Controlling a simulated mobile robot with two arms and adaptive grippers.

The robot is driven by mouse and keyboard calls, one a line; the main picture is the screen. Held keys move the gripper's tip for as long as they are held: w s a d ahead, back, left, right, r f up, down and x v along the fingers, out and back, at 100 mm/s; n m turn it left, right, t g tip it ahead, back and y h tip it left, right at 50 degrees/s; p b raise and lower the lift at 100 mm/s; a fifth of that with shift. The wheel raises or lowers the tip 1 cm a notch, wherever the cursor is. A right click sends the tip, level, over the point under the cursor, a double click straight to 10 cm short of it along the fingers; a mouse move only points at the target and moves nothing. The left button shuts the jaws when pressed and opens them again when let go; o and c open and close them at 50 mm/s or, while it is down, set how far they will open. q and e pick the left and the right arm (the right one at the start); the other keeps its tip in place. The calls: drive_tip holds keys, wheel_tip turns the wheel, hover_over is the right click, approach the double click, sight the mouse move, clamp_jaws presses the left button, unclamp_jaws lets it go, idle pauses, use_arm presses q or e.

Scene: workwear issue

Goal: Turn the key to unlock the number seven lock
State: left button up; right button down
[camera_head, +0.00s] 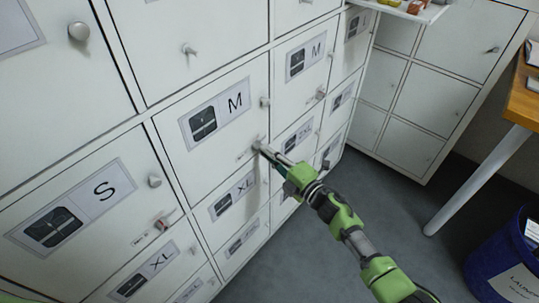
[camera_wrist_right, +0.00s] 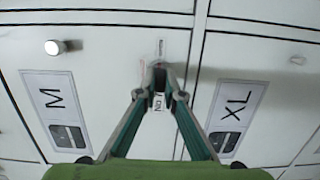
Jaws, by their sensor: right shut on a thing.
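My right gripper (camera_head: 262,148) reaches the lock at the lower edge of a white locker door (camera_head: 172,103) marked M. In the right wrist view its two fingers (camera_wrist_right: 163,92) come together at the lock, shut on a small dark thing there, taken as the key; the fingertips hide most of it and the lock. A small printed tag (camera_wrist_right: 159,103) shows beside the fingertips, but I cannot read a number seven on it. The door's round knob (camera_wrist_right: 54,47) is to the left in the wrist view. My left gripper is not in view.
Other white locker doors surround it, marked S (camera_head: 103,190), XL (camera_head: 243,186) and M (camera_head: 317,50), with knobs and small locks. A wooden table (camera_head: 524,100) and a blue bin (camera_head: 500,245) stand at the right. Grey floor (camera_head: 400,225) is clear between.

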drive_tip(key=shift+a+r, duration=0.3)
drive_tip(key=shift+a, duration=0.05)
drive_tip(key=c, duration=2.1)
unclamp_jaws()
drive_tip(key=shift+a+f, duration=0.1)
drive_tip(key=shift+f, duration=0.1)
drive_tip(key=o, duration=0.5)
drive_tip(key=shift+c, duration=0.2)
drive_tip(key=shift+d+f, duration=0.15)
drive_tip(key=shift+d, duration=0.15)
drive_tip(key=d+p+v, duration=0.1)
drive_tip(key=p+v, duration=0.1)
drive_tip(key=v, duration=0.5)
drive_tip(key=shift+w+p, duration=0.3)
drive_tip(key=shift+d, duration=0.1)
